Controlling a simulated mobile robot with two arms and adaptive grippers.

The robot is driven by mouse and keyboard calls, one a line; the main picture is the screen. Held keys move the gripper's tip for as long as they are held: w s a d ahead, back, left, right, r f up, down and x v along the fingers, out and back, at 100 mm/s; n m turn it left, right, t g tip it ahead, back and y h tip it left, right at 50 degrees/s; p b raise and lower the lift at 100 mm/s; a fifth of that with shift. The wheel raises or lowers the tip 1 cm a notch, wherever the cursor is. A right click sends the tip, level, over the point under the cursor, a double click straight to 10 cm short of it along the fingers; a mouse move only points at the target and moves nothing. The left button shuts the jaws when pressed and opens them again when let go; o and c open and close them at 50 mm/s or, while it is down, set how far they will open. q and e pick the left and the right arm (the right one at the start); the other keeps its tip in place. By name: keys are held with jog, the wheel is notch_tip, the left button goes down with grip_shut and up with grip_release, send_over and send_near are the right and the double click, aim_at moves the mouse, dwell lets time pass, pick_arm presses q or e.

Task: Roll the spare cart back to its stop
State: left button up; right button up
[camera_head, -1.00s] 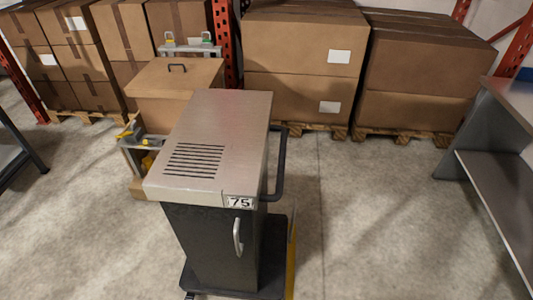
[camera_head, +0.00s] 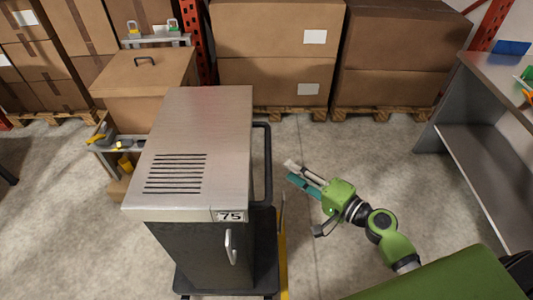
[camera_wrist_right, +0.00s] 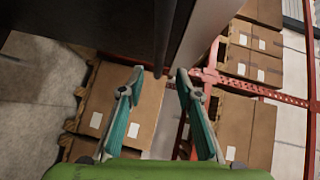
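The cart (camera_head: 195,150) has a slotted metal top, a "75" plate, dark sides and a low dark base. It stands upright on the floor at centre left in the head view. Its black handle (camera_head: 266,165) is a loop on its right side. My right gripper (camera_head: 294,173) is just right of the handle, apart from it in the picture. In the right wrist view the gripper (camera_wrist_right: 160,75) is open, with teal pads apart. A dark bar (camera_wrist_right: 166,35), perhaps the handle, ends near the fingertips. My left gripper is not in view.
A yellow strip (camera_head: 283,250) runs beside the cart's base. A brown box with a handle (camera_head: 145,75) stands on a small stand behind the cart. Palletised cartons (camera_head: 275,55) line the back. A grey bench (camera_head: 475,150) stands at right. Floor between cart and bench is partly free.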

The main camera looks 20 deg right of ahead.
aim_at(271, 158)
jog(key=p+x, duration=0.2)
jog(key=x, duration=0.7)
jog(key=shift+w, duration=0.2)
jog(key=shift+w+a+f, duration=0.15)
jog(key=shift+w+a, duration=0.15)
jog(key=shift+w, duration=0.2)
grip_shut()
